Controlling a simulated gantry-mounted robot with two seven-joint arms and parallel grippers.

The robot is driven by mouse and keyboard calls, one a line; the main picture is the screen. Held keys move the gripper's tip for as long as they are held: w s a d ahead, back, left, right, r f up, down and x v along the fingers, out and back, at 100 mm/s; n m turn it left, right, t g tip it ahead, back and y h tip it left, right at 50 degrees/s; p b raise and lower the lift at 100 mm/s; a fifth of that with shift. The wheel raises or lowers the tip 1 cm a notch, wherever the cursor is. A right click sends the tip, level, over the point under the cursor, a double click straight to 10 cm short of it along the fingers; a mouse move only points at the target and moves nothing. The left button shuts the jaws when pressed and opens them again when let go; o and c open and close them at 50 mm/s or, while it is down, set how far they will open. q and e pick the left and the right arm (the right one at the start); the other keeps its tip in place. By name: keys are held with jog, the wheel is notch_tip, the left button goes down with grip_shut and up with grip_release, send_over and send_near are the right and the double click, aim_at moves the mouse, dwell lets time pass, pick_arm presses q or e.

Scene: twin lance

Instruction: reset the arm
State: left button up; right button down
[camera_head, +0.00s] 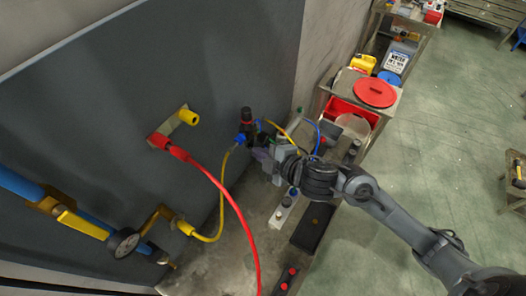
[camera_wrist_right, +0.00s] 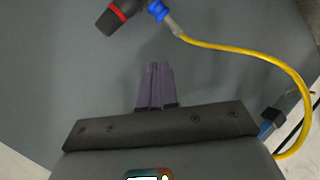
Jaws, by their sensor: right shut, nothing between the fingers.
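My right arm (camera_head: 380,203) comes in from the lower right of the head view. My right gripper (camera_head: 262,155) is near the grey panel (camera_head: 220,60), just below a black valve with a red band (camera_head: 247,118). In the right wrist view its purple fingers (camera_wrist_right: 155,86) are shut together with nothing between them. The black and red valve also shows there (camera_wrist_right: 121,15), ahead of the fingertips and apart from them. My left gripper is not in view.
A yellow hose (camera_head: 222,190) and a red hose (camera_head: 235,205) hang from panel fittings. A gauge (camera_head: 124,242) sits at lower left. The bench (camera_head: 210,270) holds small parts. A red bin (camera_head: 352,112) stands behind the arm.

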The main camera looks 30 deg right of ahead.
jog(key=s+a+f+m+g+p, duration=0.2)
jog(key=s+a+f+m+g, duration=0.15)
jog(key=s+f, duration=0.6)
jog(key=s+d+f+m+g+h, duration=0.1)
jog(key=s+d+f+m+g, duration=0.1)
jog(key=s+m, duration=0.2)
jog(key=s+d+f+m+g+h, duration=0.1)
jog(key=s+d+f+m+g, duration=0.1)
jog(key=s+m, duration=0.3)
jog(key=s+d, duration=0.1)
jog(key=s, duration=0.2)
jog(key=shift+s+f+g+h, duration=0.15)
jog(key=shift+f+g+h, duration=0.05)
jog(key=shift+g+h, duration=0.15)
